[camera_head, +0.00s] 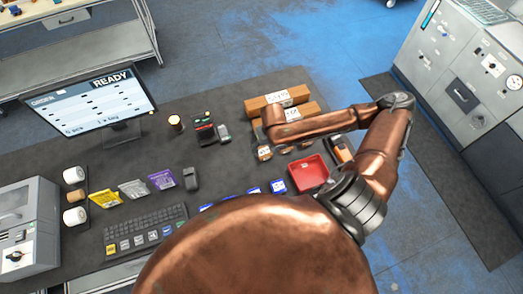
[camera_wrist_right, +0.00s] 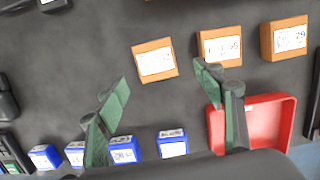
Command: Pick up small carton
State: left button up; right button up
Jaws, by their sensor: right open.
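Three small brown cartons with white labels lie in a row in the right wrist view: a left one (camera_wrist_right: 155,60), a middle one (camera_wrist_right: 220,46) and a right one (camera_wrist_right: 284,38). My right gripper (camera_wrist_right: 163,77) is open, with nothing between its fingers. Its fingertips point toward the left carton, which shows just beyond and between them. Whether they touch it cannot be told. In the head view one small carton (camera_head: 264,153) shows below the end of my right arm, which hides most of the gripper. My left gripper is out of view.
A red tray (camera_head: 308,173) sits near the right finger, with small blue boxes (camera_wrist_right: 173,143) in a row beside it. Larger brown boxes (camera_head: 278,100) lie behind. A monitor (camera_head: 92,103), keyboard (camera_head: 145,228) and pouches (camera_head: 133,189) occupy the left of the dark table.

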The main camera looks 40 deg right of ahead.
aim_at(264, 151)
jog(key=shift+f, duration=0.45)
jog(key=f, duration=0.1)
jog(key=w+f, duration=0.1)
jog(key=f, duration=0.2)
jog(key=shift+w, duration=0.25)
jog(key=shift+f, duration=0.2)
jog(key=shift+c, duration=0.6)
jog(key=c, duration=0.5)
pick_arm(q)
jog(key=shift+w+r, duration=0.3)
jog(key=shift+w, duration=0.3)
pick_arm(e)
jog(key=c, duration=0.7)
